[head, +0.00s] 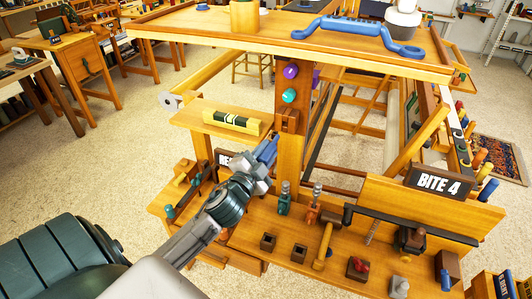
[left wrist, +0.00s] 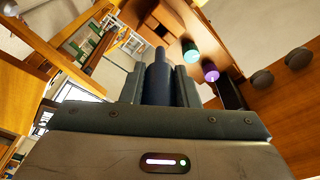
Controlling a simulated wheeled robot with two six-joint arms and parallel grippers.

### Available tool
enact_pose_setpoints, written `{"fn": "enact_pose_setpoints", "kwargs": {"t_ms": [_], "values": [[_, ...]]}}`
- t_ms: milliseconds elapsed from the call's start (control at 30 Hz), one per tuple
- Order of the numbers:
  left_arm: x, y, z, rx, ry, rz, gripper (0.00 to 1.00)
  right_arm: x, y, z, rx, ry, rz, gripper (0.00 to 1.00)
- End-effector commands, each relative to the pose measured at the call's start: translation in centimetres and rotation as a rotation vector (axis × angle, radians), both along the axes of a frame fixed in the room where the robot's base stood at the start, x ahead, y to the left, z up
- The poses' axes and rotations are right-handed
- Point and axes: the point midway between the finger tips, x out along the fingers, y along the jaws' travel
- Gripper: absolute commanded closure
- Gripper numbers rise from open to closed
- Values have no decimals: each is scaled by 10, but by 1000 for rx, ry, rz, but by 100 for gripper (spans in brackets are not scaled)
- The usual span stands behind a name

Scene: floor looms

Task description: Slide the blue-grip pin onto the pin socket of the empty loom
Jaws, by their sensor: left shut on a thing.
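My left gripper (head: 266,155) is shut on the blue-grip pin (head: 270,147), in front of the loom's upright post (head: 291,75). In the left wrist view the blue pin (left wrist: 157,80) stands between the two fingers, its narrower tip pointing away from me. A small brown block (head: 287,120) is on the post just beyond the pin; a brown block with recesses (left wrist: 163,22) shows past the tip in the left wrist view. I cannot tell for sure which part is the pin socket, or whether the pin touches it. My right gripper is not in view.
Purple (head: 290,71) and teal (head: 289,95) knobs stick out of the post above. A shelf with a yellow-and-black level (head: 232,121) is at the left. Below, a bench (head: 250,240) holds upright tools and square blocks. A "BITE 4" sign (head: 438,183) stands at the right.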

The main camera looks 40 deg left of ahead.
Motion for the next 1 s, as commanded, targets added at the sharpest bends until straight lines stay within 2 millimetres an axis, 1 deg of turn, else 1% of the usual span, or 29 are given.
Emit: {"fn": "enact_pose_setpoints", "kwargs": {"t_ms": [67,133,500,600,800,1000], "values": [[-2,1,1,24,8,-1,100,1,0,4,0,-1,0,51],[2,2,0,26,6,0,100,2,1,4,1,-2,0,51],[33,9,1,25,5,0,100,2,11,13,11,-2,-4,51],[38,10,0,23,7,1,100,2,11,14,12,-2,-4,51],[45,12,0,24,6,0,100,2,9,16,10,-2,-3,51],[45,12,-1,24,7,1,100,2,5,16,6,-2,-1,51]]}}
